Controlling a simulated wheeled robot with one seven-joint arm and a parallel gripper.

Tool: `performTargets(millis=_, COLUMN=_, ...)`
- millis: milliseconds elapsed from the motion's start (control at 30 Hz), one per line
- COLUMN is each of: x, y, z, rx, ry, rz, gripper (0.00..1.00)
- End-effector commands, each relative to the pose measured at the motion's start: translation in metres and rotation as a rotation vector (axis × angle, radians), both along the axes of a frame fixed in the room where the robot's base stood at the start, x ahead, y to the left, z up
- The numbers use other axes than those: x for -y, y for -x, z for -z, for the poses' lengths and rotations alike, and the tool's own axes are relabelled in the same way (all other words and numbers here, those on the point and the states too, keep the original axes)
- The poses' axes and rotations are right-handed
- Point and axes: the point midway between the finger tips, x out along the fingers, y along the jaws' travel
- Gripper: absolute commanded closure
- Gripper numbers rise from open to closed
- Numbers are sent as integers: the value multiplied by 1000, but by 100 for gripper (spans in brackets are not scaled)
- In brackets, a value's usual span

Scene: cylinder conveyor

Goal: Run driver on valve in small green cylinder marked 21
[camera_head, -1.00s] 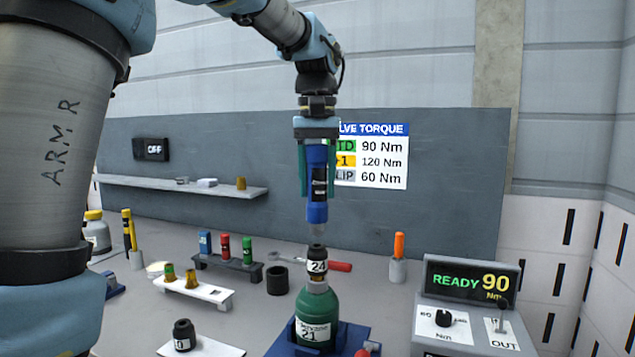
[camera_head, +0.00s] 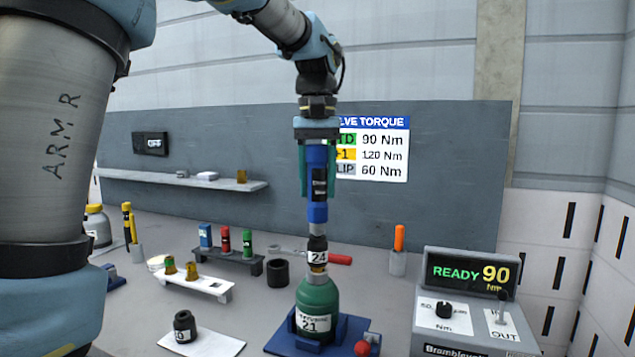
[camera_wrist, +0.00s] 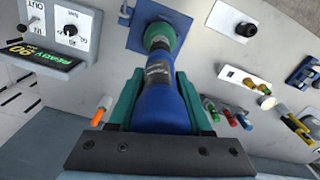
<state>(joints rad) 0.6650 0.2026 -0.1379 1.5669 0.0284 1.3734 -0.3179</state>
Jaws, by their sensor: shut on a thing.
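My gripper (camera_head: 317,190) is shut on a blue driver (camera_head: 317,212), held upright with its grey shank pointing down. It also shows in the wrist view as a blue body (camera_wrist: 162,105) between green jaws. Below it stands the small green cylinder marked 21 (camera_head: 317,298), upright on a blue base. A black socket labelled 24 (camera_head: 317,244) sits over the brass valve (camera_head: 318,269) on the cylinder top. The driver's tip meets the socket's top in the head view; whether it is seated cannot be told.
A torque controller (camera_head: 468,300) at right reads READY 90 Nm. A black socket (camera_head: 184,326) stands on a white plate at left. Racks with coloured bits (camera_head: 226,240) and brass pieces (camera_head: 192,272) lie behind. A red-handled wrench (camera_head: 340,259) lies behind the cylinder.

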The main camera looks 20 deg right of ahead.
Motion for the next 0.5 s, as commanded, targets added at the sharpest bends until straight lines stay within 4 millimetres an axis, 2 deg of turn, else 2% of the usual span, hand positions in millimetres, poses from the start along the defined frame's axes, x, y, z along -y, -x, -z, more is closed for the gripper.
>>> performTargets(millis=500, x=0, y=0, z=7, rx=1, ry=2, rz=0, gripper=100)
